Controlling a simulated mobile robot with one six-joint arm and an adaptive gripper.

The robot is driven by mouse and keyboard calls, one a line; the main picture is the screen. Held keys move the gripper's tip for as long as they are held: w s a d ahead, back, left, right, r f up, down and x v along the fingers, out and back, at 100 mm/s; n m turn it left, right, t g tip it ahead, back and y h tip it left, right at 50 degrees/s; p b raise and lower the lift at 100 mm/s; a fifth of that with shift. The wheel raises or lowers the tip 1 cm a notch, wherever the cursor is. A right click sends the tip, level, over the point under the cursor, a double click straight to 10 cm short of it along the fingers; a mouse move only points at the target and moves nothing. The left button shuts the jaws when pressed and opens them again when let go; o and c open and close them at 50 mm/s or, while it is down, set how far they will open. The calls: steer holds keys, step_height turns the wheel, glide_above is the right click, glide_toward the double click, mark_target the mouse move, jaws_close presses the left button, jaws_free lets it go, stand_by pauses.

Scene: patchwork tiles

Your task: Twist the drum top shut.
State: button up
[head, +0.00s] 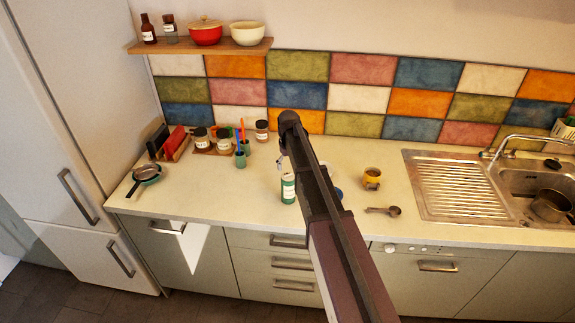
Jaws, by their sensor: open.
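A small drum (288,189), green with a pale label, stands upright on the counter just left of my arm. Its upper end is partly hidden, and I cannot tell how the top sits on it. My gripper (281,158) shows only as a small piece hanging from the far end of my arm, above the drum. It is open, and its fingertips are not clear. I see nothing held in it. A bluish round thing (338,193) peeks out on the right side of my arm, mostly hidden.
A yellow mug (372,178) and a measuring scoop (384,211) lie to the right, before the sink (520,185). Jars (224,139), a utensil cup (241,152) and a small pan (146,174) stand left. The counter (220,190) left of the drum is clear.

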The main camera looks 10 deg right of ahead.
mark_target(289, 175)
steer(key=shift+f+b, duration=1.7)
steer(key=shift+f, duration=0.25)
steer(key=c, duration=1.2)
